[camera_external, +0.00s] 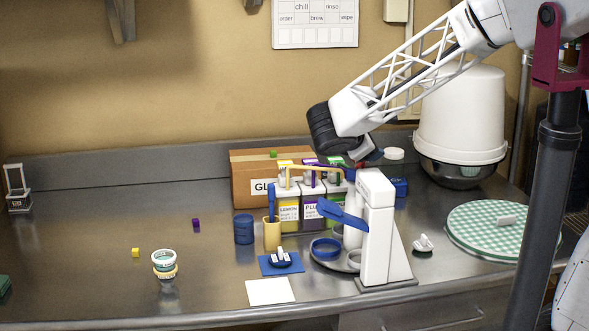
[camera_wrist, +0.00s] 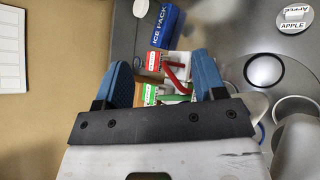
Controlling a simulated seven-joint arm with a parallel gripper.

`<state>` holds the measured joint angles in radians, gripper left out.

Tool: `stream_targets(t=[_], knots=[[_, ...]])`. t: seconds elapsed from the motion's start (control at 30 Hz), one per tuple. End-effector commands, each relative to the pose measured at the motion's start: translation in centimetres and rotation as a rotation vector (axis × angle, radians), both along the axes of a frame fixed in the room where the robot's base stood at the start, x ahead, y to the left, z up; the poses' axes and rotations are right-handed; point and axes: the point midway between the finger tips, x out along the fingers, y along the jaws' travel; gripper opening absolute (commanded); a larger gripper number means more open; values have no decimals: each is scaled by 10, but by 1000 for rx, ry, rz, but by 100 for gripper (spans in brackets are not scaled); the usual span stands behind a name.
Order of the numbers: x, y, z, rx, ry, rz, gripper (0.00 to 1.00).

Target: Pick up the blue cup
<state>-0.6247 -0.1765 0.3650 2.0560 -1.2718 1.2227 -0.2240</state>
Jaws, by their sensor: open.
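The blue cup (camera_external: 243,229) stands upright on the steel counter, left of the yellow holder and in front of the cardboard box. It does not show in the wrist view. My gripper (camera_external: 366,153) is up at the back, right of and above the cup, well apart from it. In the wrist view my gripper (camera_wrist: 163,75) has its two blue fingers spread, with nothing held between them. Cartons with red and green handles show below and between the fingers.
A cardboard box (camera_external: 240,187) and cartons (camera_external: 287,210) stand behind and right of the cup. A yellow holder (camera_external: 272,234) with a blue-handled tool is close beside it. A white dispenser (camera_external: 376,235) stands further right. The counter left of the cup is mostly clear.

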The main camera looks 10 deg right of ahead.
Motion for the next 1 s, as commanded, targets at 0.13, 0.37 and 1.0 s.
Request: stream_targets(t=[0.13, 0.37, 1.0], knots=[[17, 54, -5, -119, -24, 127, 64], [27, 142, -22, -330, -48, 351, 64], [-4, 288, -101, -775, -69, 800, 64]])
